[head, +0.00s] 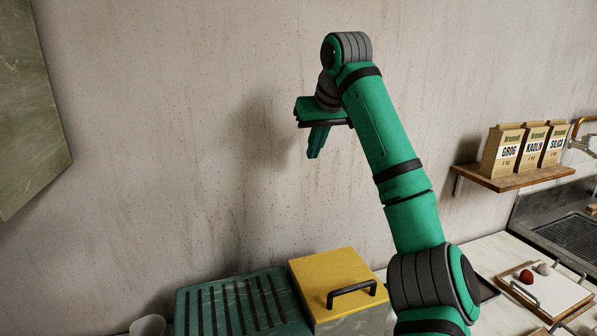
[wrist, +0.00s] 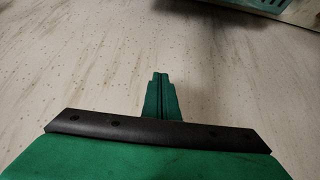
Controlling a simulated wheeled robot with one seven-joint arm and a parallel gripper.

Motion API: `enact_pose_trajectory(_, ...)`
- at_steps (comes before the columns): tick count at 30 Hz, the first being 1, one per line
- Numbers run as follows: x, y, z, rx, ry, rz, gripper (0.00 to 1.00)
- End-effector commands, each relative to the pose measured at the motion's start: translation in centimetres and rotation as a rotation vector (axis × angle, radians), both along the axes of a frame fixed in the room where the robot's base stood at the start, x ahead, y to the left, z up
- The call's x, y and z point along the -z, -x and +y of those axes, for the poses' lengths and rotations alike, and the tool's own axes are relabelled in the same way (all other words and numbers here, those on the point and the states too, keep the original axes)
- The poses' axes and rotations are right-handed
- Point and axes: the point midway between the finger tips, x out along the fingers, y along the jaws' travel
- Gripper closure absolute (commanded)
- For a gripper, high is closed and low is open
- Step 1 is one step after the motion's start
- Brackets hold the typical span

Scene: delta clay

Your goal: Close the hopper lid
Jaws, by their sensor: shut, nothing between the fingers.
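A yellow lid (head: 325,272) with a black bar handle (head: 352,292) lies over a grey-green box (head: 352,322) at the bottom middle of the head view. It looks flat on the box, but I cannot tell whether a gap is left under it. The box's lower part is cut off by the frame. My gripper (head: 315,155) is shut and empty, high above the box and in front of the wall, fingers pointing down. In the wrist view its fingers (wrist: 160,78) are together, with nothing between them.
A green slatted rack (head: 235,308) stands left of the box, with a pale cup (head: 148,325) beside it. A shelf (head: 515,178) holds paper bags at right. A white tray (head: 545,290) with small balls lies near the sink (head: 565,225). The air around my gripper is clear.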

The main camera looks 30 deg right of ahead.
Motion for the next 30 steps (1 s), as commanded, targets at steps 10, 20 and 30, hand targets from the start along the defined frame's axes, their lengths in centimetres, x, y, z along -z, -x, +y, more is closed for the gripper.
enact_pose_trajectory(10, 3.0, -1.6, -0.7, 0.006, 0.0, 0.004, 1.0)
enact_pose_trajectory(20, 7.8, -4.7, -1.3, 0.003, 0.0, 0.003, 1.0)
enact_pose_trajectory(30, 9.0, -2.4, -0.7, 0.002, 0.002, 0.002, 1.0)
